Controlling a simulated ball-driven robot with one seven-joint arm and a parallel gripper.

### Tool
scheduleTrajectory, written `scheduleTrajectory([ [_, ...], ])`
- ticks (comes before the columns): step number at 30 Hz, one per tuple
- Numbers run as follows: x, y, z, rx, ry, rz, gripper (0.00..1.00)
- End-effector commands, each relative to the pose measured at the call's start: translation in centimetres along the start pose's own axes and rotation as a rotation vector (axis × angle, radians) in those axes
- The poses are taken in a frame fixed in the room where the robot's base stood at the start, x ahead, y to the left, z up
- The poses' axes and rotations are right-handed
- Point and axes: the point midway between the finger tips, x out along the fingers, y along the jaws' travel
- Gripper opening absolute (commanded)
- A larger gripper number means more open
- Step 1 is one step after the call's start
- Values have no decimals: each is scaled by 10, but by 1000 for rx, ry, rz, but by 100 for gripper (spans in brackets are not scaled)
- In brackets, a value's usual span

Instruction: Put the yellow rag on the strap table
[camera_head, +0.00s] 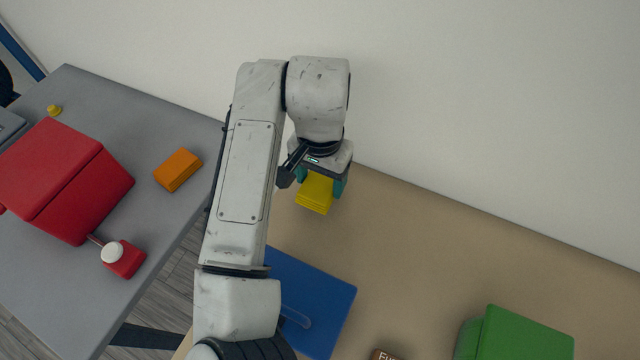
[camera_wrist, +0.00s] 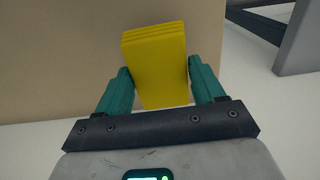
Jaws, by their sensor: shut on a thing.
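The yellow rag (camera_head: 315,193) is a folded, layered block held in my gripper (camera_head: 322,181). In the wrist view the yellow rag (camera_wrist: 156,62) sits between the two teal fingers of my gripper (camera_wrist: 160,85), which are shut on it. In the head view the rag shows against the tan tabletop (camera_head: 430,230) near the wall; whether it touches the top I cannot tell. Which table is the strap table I cannot tell, as no strap is clearly seen.
The tan table bears a blue flat thing (camera_head: 325,295) and a green box (camera_head: 520,335). The tan top's middle is clear.

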Motion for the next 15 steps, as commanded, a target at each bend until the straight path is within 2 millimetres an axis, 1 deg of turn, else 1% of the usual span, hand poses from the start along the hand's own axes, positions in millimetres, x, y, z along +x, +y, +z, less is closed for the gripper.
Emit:
scheduleTrajectory([
  [3, 17, -1, 1, -2, -4, 1, 39],
  [6, 27, -1, 1, -2, -3, 0, 39],
  [9, 31, -1, 0, -1, -1, -1, 39],
  [15, 31, -1, 0, -1, -1, -1, 39],
])
